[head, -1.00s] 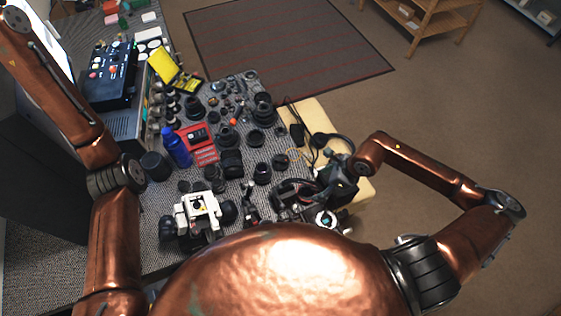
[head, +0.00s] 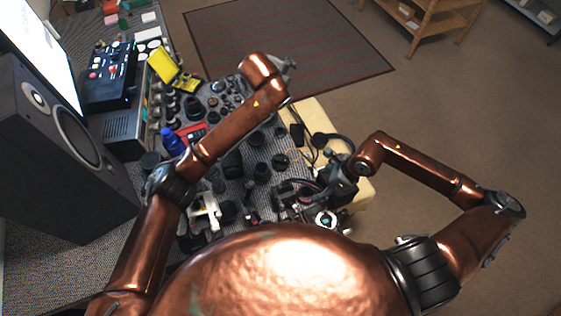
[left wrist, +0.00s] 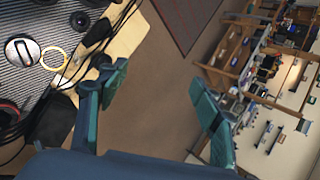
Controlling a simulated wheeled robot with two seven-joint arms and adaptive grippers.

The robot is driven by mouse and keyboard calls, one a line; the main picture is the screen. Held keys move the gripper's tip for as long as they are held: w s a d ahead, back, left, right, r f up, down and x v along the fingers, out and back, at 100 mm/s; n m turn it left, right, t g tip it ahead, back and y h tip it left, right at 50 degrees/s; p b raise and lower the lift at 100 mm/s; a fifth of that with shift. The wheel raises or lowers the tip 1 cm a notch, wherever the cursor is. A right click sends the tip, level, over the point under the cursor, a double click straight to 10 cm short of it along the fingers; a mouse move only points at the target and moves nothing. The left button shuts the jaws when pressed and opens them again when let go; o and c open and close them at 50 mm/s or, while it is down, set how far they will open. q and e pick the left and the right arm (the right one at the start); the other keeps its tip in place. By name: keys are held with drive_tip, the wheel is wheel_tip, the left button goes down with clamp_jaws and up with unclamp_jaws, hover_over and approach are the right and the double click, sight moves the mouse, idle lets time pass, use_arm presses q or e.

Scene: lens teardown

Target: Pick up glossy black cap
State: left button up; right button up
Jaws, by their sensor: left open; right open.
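Several small dark round lens parts lie on the grey mat, and I cannot tell for sure which is the glossy black cap. My right gripper (head: 334,186) is open over the table's right side, near cables.
A yellow case (head: 172,68) and a blue bottle (head: 172,141) stand on the left part of the table. A black speaker (head: 55,150) stands at the far left. A dark rug (head: 285,45) lies on the floor beyond the table.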

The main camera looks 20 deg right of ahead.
use_arm(q)
drive_tip(key=s+f+m+g+y, duration=0.1)
drive_tip(key=s+f, duration=0.3)
drive_tip(key=f, duration=0.2)
drive_tip(key=s+f+m+y, duration=0.2)
drive_tip(key=s+f, duration=0.1)
drive_tip(key=f, duration=0.3)
drive_tip(key=m+g+y, duration=0.1)
drive_tip(key=m+y, duration=0.1)
drive_tip(key=y, duration=0.1)
approach(282, 160)
drive_tip(key=shift+m+y, duration=0.3)
drive_tip(key=x, duration=0.5)
drive_tip(key=shift+w+d+f, duration=0.15)
drive_tip(key=shift+w+d, duration=0.05)
drive_tip(key=shift+s+x, duration=0.1)
drive_tip(key=shift+x, duration=1.3)
drive_tip(key=shift+s+x, duration=0.15)
drive_tip(key=shift+x, duration=1.3)
drive_tip(key=shift+f, duration=0.1)
drive_tip(key=c, duration=0.7)
